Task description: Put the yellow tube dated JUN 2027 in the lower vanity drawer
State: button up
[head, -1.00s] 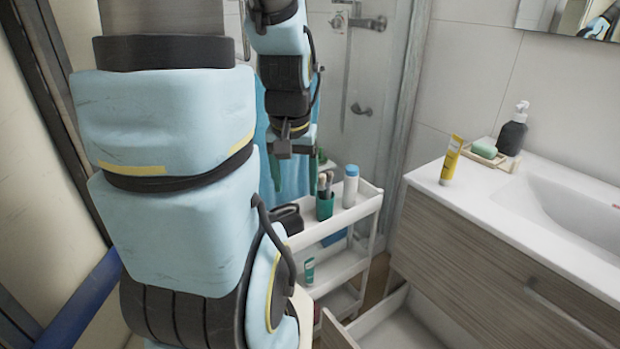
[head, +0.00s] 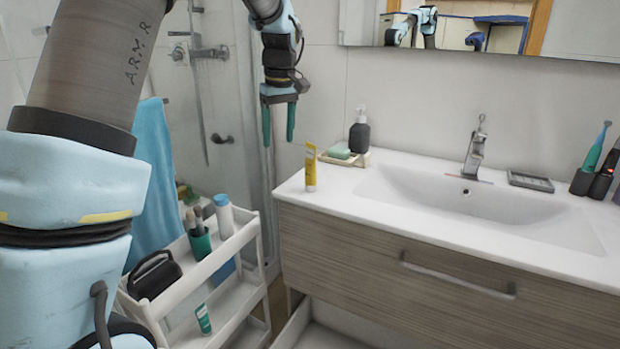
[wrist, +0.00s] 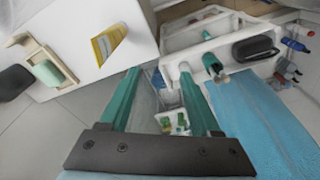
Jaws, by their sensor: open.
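The yellow tube (head: 310,168) stands upright near the left edge of the white vanity top (head: 300,190). It also shows in the wrist view (wrist: 109,43), left of my fingers; its date is too small to read. My gripper (head: 279,136) is open and empty, fingers pointing down, above and left of the tube in the head view. Its green fingers (wrist: 160,78) are apart in the wrist view. The lower vanity drawer (head: 335,340) is pulled out below the closed upper drawer (head: 420,268); only part of it shows at the bottom edge.
A white cart (head: 247,238) with a brush cup (head: 200,243), a blue-capped bottle (head: 224,216), a black case (head: 154,275) and a teal tube (head: 203,319) stands left of the vanity. A soap dish (head: 345,158) and dark dispenser (head: 360,132) stand behind the yellow tube.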

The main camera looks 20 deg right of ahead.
send_near(309, 159)
jog(key=shift+n, duration=0.4)
jog(key=f, duration=0.5)
jog(key=shift+w+d+p, duration=0.1)
jog(key=shift+w+p, duration=0.1)
jog(key=shift+p, duration=0.1)
jog(key=shift+w+f+p, duration=0.25)
jog(key=shift+f+p, duration=0.15)
jog(key=shift+f, duration=0.5)
jog(key=shift+w+f+p, duration=0.25)
jog(key=shift+f+p, duration=0.1)
jog(key=shift+f, duration=0.5)
jog(key=shift+w+f+p, duration=0.25)
jog(key=shift+f+p, duration=0.15)
jog(key=shift+f, duration=0.5)
grip_shut()
